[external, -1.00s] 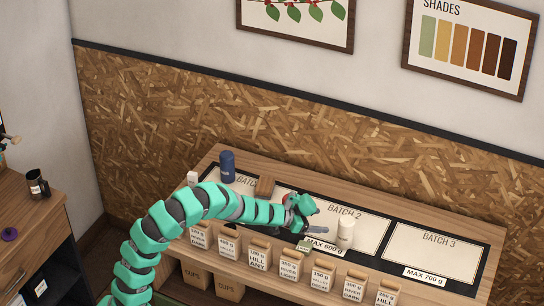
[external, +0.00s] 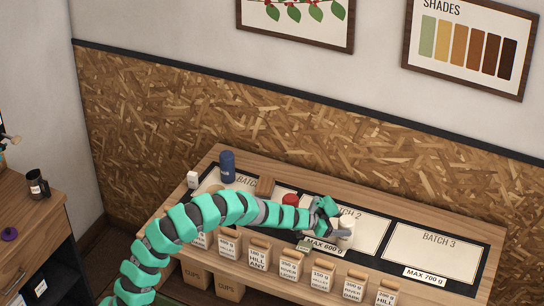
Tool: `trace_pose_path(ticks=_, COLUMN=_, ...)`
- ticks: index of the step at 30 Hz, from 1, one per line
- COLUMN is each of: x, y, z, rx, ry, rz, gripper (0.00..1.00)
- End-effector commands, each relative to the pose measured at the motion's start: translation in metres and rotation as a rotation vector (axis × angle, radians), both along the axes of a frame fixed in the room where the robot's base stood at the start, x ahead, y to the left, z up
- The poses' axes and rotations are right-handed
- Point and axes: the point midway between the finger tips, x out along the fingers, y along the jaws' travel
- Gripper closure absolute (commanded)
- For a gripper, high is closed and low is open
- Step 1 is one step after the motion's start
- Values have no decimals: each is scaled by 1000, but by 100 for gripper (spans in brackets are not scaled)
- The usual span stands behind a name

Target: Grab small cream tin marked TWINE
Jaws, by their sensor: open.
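A small cream cylindrical tin (external: 346,233) stands upright on the bench, at the right part of the BATCH 2 panel; I cannot read any marking on it. My gripper (external: 337,226) is open and right at the tin's left side, its fingers reaching to it and hiding part of its upper left. I cannot tell whether the fingers touch the tin or lie around it.
A blue canister (external: 227,167), a small white box (external: 193,180), a brown block (external: 265,187) and a red item (external: 290,200) stand to the left. Several labelled bags (external: 289,263) line the front edge. The BATCH 3 panel (external: 432,253) is clear.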

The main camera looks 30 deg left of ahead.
Motion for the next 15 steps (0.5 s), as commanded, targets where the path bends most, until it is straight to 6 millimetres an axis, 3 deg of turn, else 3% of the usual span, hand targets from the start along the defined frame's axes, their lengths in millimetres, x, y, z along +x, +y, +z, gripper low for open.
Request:
trace_pose_path(ticks=7, x=11, y=-23, z=-17, rx=-2, ry=1, rz=-3, gripper=23)
trace_pose_path(ticks=15, x=24, y=-36, z=-22, rx=-1, ry=1, rz=-1, gripper=23)
